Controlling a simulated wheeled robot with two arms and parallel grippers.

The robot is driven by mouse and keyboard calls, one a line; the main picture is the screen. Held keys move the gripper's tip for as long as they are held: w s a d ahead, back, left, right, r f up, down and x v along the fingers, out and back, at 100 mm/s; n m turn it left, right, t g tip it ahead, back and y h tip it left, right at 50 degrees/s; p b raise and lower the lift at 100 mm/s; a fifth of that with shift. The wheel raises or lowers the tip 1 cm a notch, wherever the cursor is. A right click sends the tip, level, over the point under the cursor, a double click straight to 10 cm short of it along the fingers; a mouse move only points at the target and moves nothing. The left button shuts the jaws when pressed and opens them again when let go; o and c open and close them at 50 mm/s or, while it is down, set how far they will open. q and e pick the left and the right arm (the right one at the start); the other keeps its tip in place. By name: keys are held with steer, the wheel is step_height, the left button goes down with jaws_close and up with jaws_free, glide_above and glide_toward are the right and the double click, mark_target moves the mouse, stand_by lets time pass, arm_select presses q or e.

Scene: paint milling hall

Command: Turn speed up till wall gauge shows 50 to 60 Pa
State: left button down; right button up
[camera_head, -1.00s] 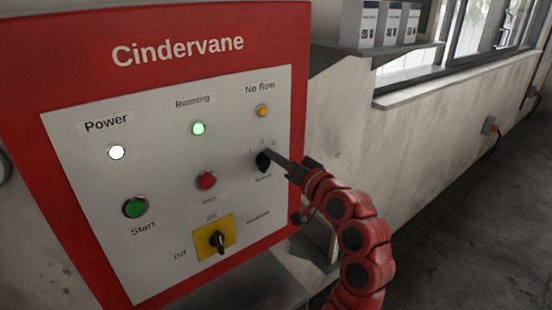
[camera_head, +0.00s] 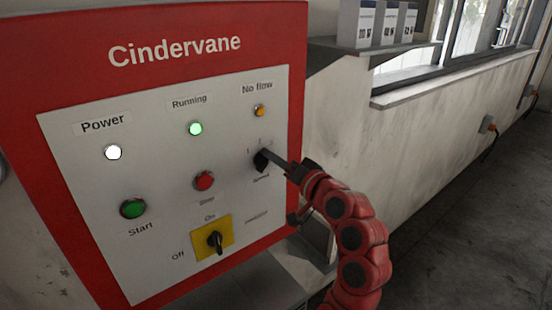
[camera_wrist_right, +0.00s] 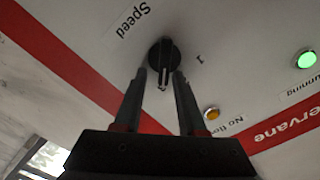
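The black speed knob (camera_head: 262,160) is on the right side of the Cindervane panel (camera_head: 75,170), above its "Speed" label. My right gripper (camera_head: 276,161) reaches it from the right. In the right wrist view, the knob (camera_wrist_right: 163,58) lies at the tips of my right gripper (camera_wrist_right: 161,76). The two fingers stand apart on either side of its narrow grip bar, with a gap showing, so the gripper looks open. Contact cannot be made out. A "1" mark shows beside the knob. No wall gauge is in view. My left gripper is not in view.
The running lamp (camera_head: 195,129) glows green and the power lamp (camera_head: 113,153) white; the no-flow lamp (camera_head: 260,111) is amber. A start button (camera_head: 133,208), red button (camera_head: 204,180) and yellow-backed switch (camera_head: 214,240) are nearby. A shelf (camera_head: 390,50) holds boxes at upper right.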

steer(key=shift+a+r, duration=0.15)
steer(key=shift+a, duration=0.05)
stand_by(0.3)
steer(key=b+v, duration=1.2)
steer(key=v, duration=0.5)
steer(key=shift+s, duration=0.1)
steer(key=shift+d, duration=0.1)
